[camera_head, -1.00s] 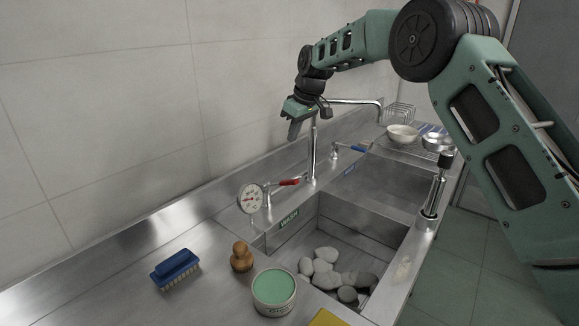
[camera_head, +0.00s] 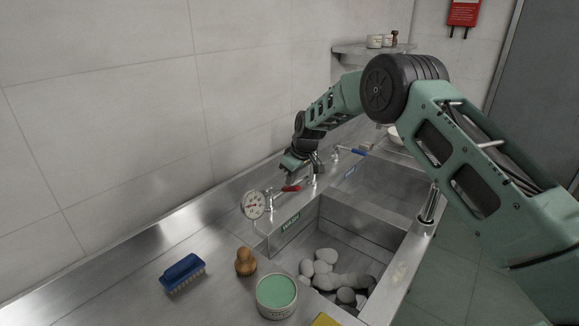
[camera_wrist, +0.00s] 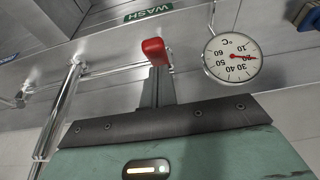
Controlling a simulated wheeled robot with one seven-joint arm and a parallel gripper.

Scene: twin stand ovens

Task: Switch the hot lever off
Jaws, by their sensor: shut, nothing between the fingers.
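The hot lever has a red handle (camera_head: 291,188) and sits on the back ledge of the sink, near the tap. In the wrist view the red handle (camera_wrist: 154,50) shows right at the ends of my fingers. My gripper (camera_head: 306,183) is shut and empty, pointing down close behind the red handle in the head view. In the wrist view my gripper (camera_wrist: 157,72) partly overlaps the lever's base. I cannot tell whether the fingers touch the handle. The lever with the blue handle (camera_head: 353,150) stands farther back along the ledge.
A round dial thermometer (camera_head: 253,204) stands close to the red handle; it also shows in the wrist view (camera_wrist: 233,57). The tap's metal pipe (camera_wrist: 62,108) is on the other side. A blue brush (camera_head: 182,270), a wooden brush (camera_head: 245,262) and a green tin (camera_head: 276,292) stand on the counter.

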